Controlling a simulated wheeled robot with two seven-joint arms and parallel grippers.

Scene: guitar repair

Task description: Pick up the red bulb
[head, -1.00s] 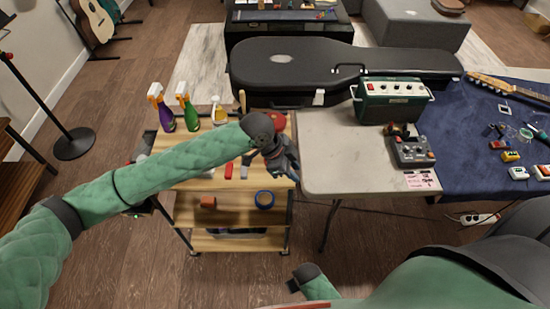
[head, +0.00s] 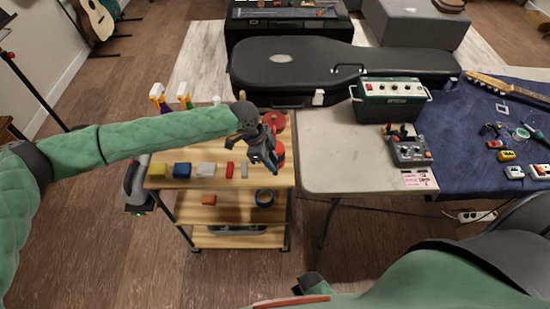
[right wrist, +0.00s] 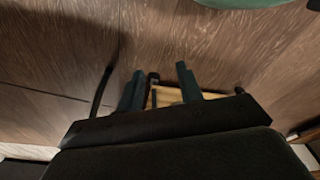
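Two red rounded things show beside my left gripper (head: 266,160) on the right side of the wooden cart top: one behind the wrist (head: 274,121) and one just right of the fingers (head: 280,154). Both are partly covered by the gripper, and I cannot tell which is the red bulb. My left gripper hangs over the cart top, fingers pointing down; whether it is open or touches a red thing is unclear. My right gripper (right wrist: 161,88) is low over the floor, fingers apart, with nothing between them.
The cart top (head: 215,182) also holds coloured blocks, including a red block (head: 229,169), and spray bottles behind my left arm. A pale table (head: 335,165) adjoins right, with a green amplifier (head: 391,102). A black guitar case (head: 300,70) lies behind.

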